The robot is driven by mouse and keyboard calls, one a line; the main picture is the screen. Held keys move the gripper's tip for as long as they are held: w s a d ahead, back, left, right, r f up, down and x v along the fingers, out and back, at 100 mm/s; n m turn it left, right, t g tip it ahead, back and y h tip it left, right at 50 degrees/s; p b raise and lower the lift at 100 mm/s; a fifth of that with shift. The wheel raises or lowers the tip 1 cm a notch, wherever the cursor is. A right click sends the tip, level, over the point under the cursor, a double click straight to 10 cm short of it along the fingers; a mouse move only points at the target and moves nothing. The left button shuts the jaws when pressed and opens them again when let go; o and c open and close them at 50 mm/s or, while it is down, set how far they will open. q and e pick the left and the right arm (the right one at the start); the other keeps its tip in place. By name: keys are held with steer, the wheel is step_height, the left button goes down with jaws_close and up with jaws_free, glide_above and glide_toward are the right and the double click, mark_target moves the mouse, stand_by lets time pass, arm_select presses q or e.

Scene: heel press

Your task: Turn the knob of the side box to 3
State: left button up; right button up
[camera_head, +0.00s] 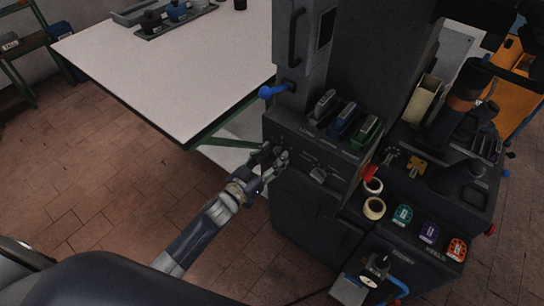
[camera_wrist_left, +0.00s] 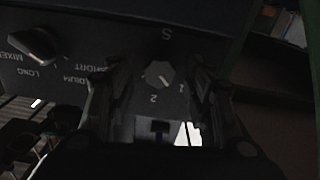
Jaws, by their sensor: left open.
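The side box (camera_head: 325,148) is a dark control box on the machine, with its front panel facing my left arm. My left gripper (camera_head: 275,156) is open at the left end of that panel. In the left wrist view a small dark knob (camera_wrist_left: 159,75) lies between the open fingers of my left gripper (camera_wrist_left: 155,98), apart from both. A light line on the knob slants down-right, roughly between the printed 1 and 2. Another mark above the knob is hard to read. In the head view the gripper hides this knob. My right gripper is not in view.
A larger selector knob (camera_head: 319,173) sits right of my gripper on the same panel; it also shows in the left wrist view (camera_wrist_left: 35,43). A white table (camera_head: 190,75) stands behind left. A blue-handled lever (camera_head: 272,91) sticks out above the box. Tape rolls (camera_head: 374,208) lie to the right.

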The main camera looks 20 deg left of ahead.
arm_select(q)
steer(key=c, duration=1.1)
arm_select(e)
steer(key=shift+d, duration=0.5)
arm_select(q)
steer(key=shift+m, duration=0.4)
steer(key=m, duration=0.4)
steer(key=shift+m+b, duration=0.3)
steer(key=shift+b, duration=0.05)
steer(key=m+b, duration=0.1)
steer(key=m, duration=0.3)
steer(key=shift+m, duration=0.3)
steer(key=m+b, duration=0.1)
steer(key=m, duration=0.5)
steer(key=shift+b, duration=0.4)
steer(key=shift+d+m+b, duration=0.1)
steer(key=shift+m+b, duration=0.2)
steer(key=shift+m, duration=0.7)
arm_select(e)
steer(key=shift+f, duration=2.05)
